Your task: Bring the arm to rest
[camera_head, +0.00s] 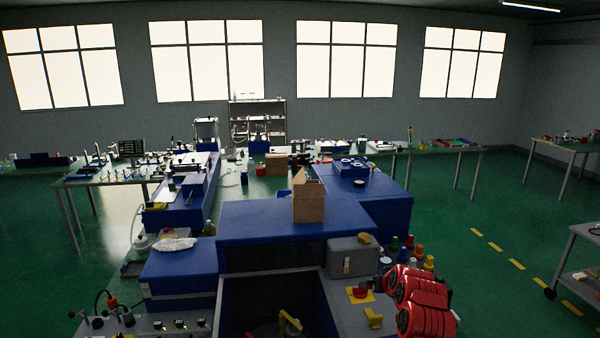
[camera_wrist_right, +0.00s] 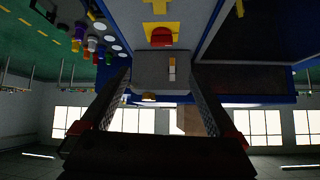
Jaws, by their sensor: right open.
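My right arm, with red links, shows at the lower right of the head view, over the right side of the press bench. My right gripper (camera_wrist_right: 158,74) shows in the right wrist view, which is upside down. Its two dark fingers stand wide apart with nothing between them that they touch. Beyond them is the grey switch box (camera_wrist_right: 162,62), also seen in the head view (camera_head: 345,262). My right gripper cannot be made out in the head view. My left gripper is in neither view.
A red button on a yellow plate (camera_head: 360,293) lies in front of the switch box. Several coloured caps (camera_head: 419,249) stand right of it. A cardboard box (camera_head: 308,205) stands on the blue press (camera_head: 255,218). Green floor (camera_head: 490,290) is open to the right.

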